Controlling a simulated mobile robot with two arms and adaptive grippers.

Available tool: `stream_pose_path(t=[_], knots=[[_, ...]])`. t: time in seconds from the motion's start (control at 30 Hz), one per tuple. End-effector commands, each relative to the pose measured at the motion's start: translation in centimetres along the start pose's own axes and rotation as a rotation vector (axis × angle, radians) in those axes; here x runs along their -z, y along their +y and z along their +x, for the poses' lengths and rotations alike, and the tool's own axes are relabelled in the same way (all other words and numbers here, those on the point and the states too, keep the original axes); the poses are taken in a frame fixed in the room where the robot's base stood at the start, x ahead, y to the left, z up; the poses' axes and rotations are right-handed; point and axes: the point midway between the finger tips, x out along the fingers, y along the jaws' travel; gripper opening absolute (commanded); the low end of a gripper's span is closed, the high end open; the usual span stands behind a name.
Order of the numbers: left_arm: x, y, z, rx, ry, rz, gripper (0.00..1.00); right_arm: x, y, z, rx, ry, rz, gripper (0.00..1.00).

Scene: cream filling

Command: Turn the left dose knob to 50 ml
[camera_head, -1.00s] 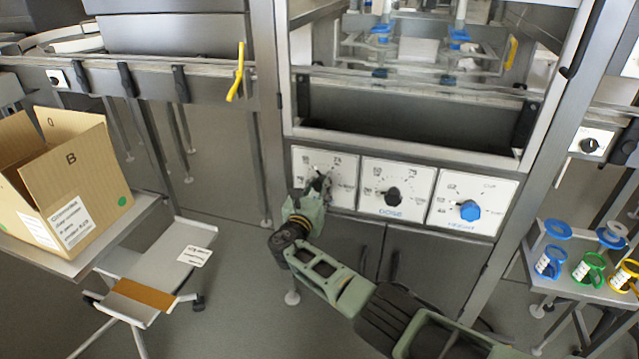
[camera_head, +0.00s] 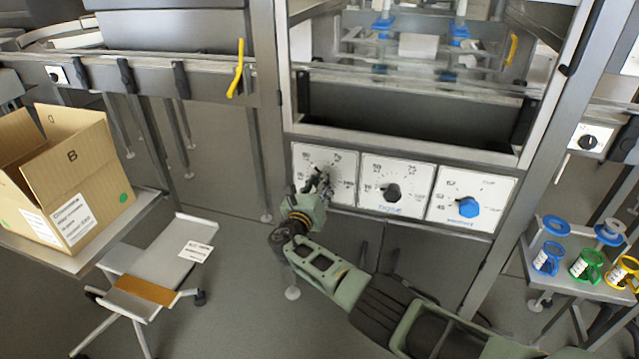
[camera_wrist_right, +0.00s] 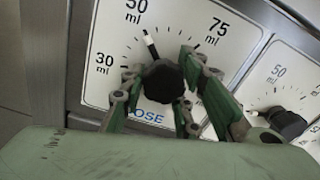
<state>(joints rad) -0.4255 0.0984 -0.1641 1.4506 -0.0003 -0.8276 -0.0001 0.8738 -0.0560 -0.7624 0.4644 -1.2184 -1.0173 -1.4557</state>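The left dose knob (camera_wrist_right: 163,82) is black with a white pointer, on a white dial plate (camera_wrist_right: 103,42) marked 30, 50 and 75 ml. In the right wrist view its pointer is up and slightly left, in line with the 50 ml label. My right gripper (camera_wrist_right: 160,72) has its green fingers on both sides of the knob, close against it, and appears shut on it. In the head view the right gripper (camera_head: 320,183) is at the left dial plate (camera_head: 304,158) and hides most of the knob. My left gripper is not in view.
A second dose knob (camera_head: 391,192) and a blue knob (camera_head: 468,207) sit on panels to the right. A cardboard box (camera_head: 88,180) stands on the left table. Coloured holders (camera_head: 547,258) stand on a table at right. Cabinet doors (camera_head: 428,262) lie below the panels.

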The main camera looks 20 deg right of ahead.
Motion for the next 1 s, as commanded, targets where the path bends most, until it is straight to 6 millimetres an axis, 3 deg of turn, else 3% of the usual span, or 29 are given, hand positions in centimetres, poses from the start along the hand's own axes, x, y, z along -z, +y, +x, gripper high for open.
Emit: stream_pose_path(t=[0.17, 0.57, 0.77, 1.0], knots=[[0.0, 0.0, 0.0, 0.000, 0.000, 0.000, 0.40, -0.5, 0.5, -0.2, -0.012, -0.007, 0.004, 0.44], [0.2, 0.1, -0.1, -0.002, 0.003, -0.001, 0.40, -0.1, 0.3, -0.4, -0.007, -0.002, 0.003, 0.44], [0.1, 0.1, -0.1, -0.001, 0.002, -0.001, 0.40, 0.0, 0.3, -1.8, -0.007, -0.002, 0.004, 0.44], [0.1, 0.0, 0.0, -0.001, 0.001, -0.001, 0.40, 0.0, 0.2, -5.2, -0.008, 0.000, 0.005, 0.44]])
